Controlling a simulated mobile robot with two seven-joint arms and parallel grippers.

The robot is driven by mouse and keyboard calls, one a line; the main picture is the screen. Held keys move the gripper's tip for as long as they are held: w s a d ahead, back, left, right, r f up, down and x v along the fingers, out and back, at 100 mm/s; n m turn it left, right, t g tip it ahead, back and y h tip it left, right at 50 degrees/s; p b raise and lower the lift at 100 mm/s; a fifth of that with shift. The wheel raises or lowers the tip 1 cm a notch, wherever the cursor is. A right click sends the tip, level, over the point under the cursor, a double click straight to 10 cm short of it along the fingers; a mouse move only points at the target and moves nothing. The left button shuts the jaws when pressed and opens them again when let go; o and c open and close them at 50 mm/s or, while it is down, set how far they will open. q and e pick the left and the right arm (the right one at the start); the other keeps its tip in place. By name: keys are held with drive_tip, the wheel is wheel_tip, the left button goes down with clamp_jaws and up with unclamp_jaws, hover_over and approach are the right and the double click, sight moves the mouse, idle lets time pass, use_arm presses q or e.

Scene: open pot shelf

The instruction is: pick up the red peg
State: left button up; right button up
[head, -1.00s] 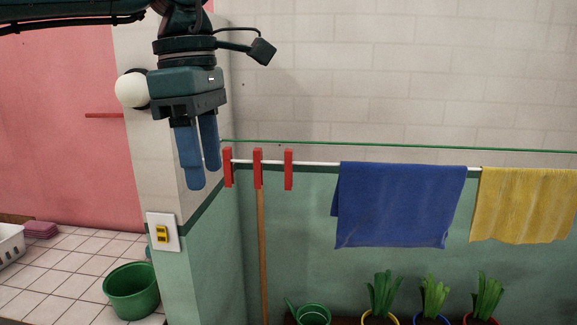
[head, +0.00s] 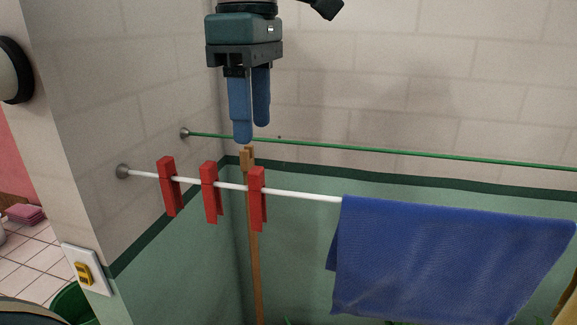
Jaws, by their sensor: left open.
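Three red pegs are clipped in a row on a white rail: a left one (head: 169,187), a middle one (head: 210,192) and a right one (head: 258,199). They hang upright, apart from each other. My left gripper (head: 252,132) points down with blue fingers, open and empty. In the picture its fingertips are just above the right peg; how far apart they are in depth I cannot tell. My right gripper is not in view.
A blue towel (head: 450,260) hangs on the white rail (head: 305,195) right of the pegs. A green line (head: 400,151) runs behind. A wooden pole (head: 254,270) stands behind the right peg. A wall with a yellow switch (head: 84,273) is at left.

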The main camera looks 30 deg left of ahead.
sight(262, 187)
use_arm(q)
drive_tip(key=shift+w, duration=0.25)
drive_tip(key=shift+f, duration=0.4)
drive_tip(key=f, duration=0.6)
drive_tip(key=shift+s, duration=0.3)
drive_tip(key=shift+w+d+f+p, duration=0.15)
drive_tip(key=shift+f+p, duration=0.25)
drive_tip(key=shift+f, duration=1.15)
drive_tip(key=shift+w+d+f+p, duration=0.15)
drive_tip(key=shift+f+p, duration=0.2)
drive_tip(key=shift+f, duration=1.2)
clamp_jaws()
